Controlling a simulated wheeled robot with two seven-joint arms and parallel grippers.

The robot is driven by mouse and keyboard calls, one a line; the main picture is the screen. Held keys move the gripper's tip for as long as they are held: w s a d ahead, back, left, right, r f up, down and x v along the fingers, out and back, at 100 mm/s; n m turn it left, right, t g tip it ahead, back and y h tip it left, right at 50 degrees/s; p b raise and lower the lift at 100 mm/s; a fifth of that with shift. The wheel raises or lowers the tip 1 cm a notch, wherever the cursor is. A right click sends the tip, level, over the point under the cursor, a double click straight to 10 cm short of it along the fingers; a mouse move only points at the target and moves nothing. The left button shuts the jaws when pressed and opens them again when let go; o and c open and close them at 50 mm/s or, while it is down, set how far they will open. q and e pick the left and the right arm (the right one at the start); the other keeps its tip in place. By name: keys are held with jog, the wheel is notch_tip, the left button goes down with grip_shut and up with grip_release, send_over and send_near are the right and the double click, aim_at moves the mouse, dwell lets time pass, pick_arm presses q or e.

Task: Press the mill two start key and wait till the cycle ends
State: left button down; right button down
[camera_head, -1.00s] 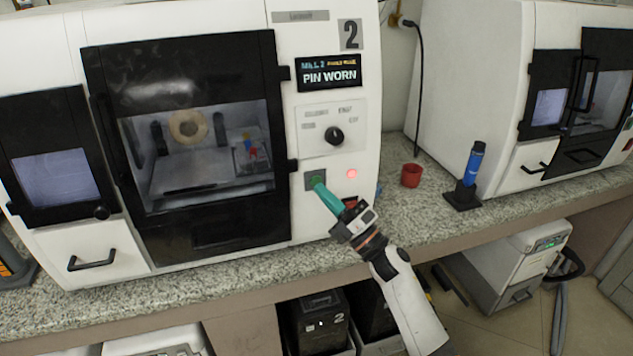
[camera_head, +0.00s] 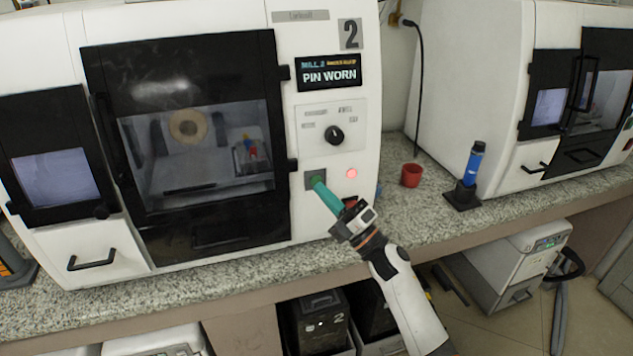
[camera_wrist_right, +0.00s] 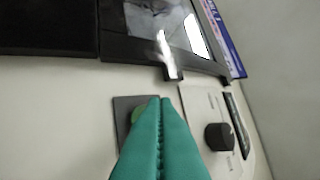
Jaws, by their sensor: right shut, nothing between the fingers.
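Mill two (camera_head: 320,220) is a white machine on the counter with a "2" plate. Its display (camera_head: 328,75) reads "PIN WORN". The green start key (camera_head: 311,180) sits on a dark square plate on its front. My right gripper (camera_head: 318,184) is shut and empty, its teal fingertips at the key and covering part of it. In the right wrist view the fingertips (camera_wrist_right: 160,102) overlap the green key (camera_wrist_right: 138,114); whether they press it I cannot tell. My left gripper is not in view.
A black knob (camera_head: 334,135) sits above the key. The mill's dark window door (camera_head: 190,80) is closed. A red cup (camera_head: 411,175) and a blue cylinder in a black stand (camera_head: 462,194) are on the counter to the right, before another white machine (camera_head: 470,90).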

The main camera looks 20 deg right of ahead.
jog(key=shift+w, duration=0.35)
